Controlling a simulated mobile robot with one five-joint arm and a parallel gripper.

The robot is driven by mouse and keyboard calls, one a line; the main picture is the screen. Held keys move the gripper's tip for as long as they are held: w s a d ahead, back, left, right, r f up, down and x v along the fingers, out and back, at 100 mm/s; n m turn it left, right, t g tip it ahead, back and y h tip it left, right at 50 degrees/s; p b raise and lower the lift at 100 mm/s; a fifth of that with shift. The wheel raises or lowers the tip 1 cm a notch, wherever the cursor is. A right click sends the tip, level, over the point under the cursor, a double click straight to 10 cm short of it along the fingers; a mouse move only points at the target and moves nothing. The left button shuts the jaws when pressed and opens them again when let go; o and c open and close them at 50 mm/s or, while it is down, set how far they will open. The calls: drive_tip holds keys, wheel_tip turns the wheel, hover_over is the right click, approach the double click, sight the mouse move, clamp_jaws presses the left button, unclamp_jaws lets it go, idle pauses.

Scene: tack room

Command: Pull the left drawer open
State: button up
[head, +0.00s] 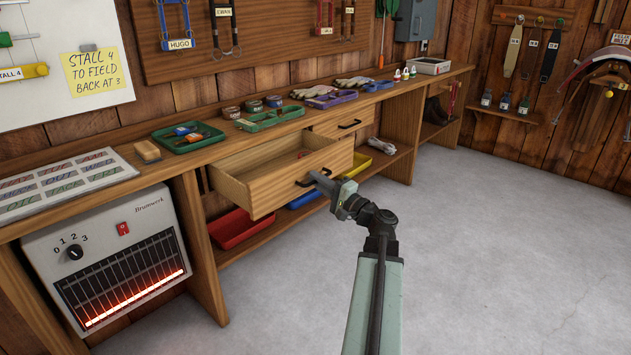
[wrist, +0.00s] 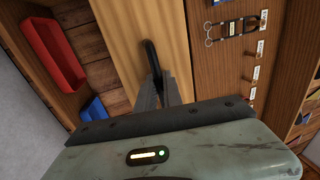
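My gripper (head: 316,177) is at this handle, in front of the drawer. In the wrist view the two fingers (wrist: 158,84) close together on the black handle (wrist: 150,55), against the wooden drawer front (wrist: 120,30). The fingers hide part of the handle. The right drawer (head: 335,126) sits closed behind and to the right.
Below, a red tray (head: 240,228) and a blue tray (head: 303,200) rest on the low shelf. A glowing heater (head: 110,255) stands at the left. Green trays, tins and gloves lie on the bench top (head: 220,138). The grey floor (head: 500,240) is clear to the right.

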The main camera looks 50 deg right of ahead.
drive_tip(key=shift+o, duration=0.8)
drive_tip(key=s+f+b, duration=0.1)
drive_tip(key=s, duration=0.6)
drive_tip(key=shift+s+f, duration=0.25)
drive_tip(key=shift+s, duration=0.1)
